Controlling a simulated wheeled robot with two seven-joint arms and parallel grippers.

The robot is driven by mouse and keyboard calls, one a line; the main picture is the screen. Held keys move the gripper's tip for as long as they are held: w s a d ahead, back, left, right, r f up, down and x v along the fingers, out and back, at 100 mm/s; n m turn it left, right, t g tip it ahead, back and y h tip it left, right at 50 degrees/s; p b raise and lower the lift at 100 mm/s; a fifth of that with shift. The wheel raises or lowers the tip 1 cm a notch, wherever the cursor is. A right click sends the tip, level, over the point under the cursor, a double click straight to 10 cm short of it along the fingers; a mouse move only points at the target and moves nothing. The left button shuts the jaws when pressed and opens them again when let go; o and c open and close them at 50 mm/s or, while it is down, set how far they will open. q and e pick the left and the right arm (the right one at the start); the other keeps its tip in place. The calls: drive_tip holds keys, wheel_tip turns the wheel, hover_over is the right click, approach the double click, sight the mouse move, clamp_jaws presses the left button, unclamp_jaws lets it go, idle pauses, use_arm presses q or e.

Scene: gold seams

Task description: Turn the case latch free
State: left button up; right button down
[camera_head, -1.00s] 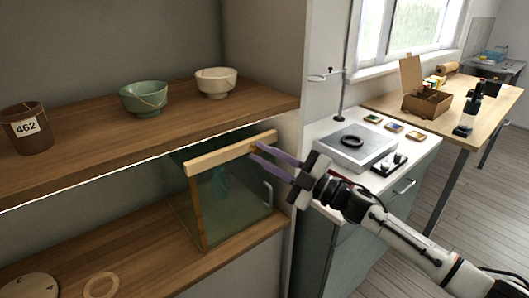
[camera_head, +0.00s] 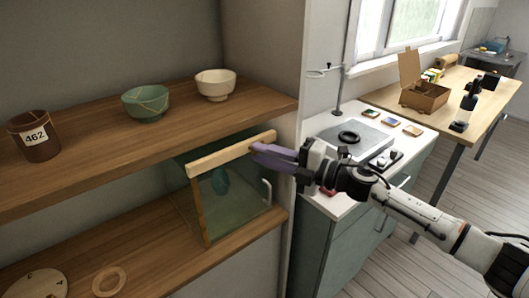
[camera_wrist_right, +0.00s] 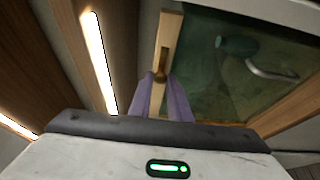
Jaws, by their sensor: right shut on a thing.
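The glass case (camera_head: 236,204) with a pale wooden top rail (camera_head: 222,158) stands on the lower shelf. A teal object (camera_head: 220,181) is inside it, behind the glass. My right gripper (camera_head: 257,152) is at the right end of the top rail, its purple fingers close together. The fingers hide the latch in the head view. A pale handle (camera_head: 267,192) is on the case's right side. My left gripper is not in view.
The upper shelf (camera_head: 90,150) runs just above the case and holds a brown cup (camera_head: 34,136), a green bowl (camera_head: 145,102) and a cream bowl (camera_head: 216,85). A white-topped cabinet (camera_head: 330,205) stands to the right.

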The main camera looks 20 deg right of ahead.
idle(0.4)
drive_tip(key=c, duration=1.7)
unclamp_jaws()
drive_tip(key=shift+o, duration=0.2)
drive_tip(key=shift+s, duration=0.1)
drive_tip(key=b+v, duration=0.2)
drive_tip(key=v, duration=0.8)
drive_tip(key=shift+d+b, duration=0.15)
drive_tip(key=shift+b, duration=0.15)
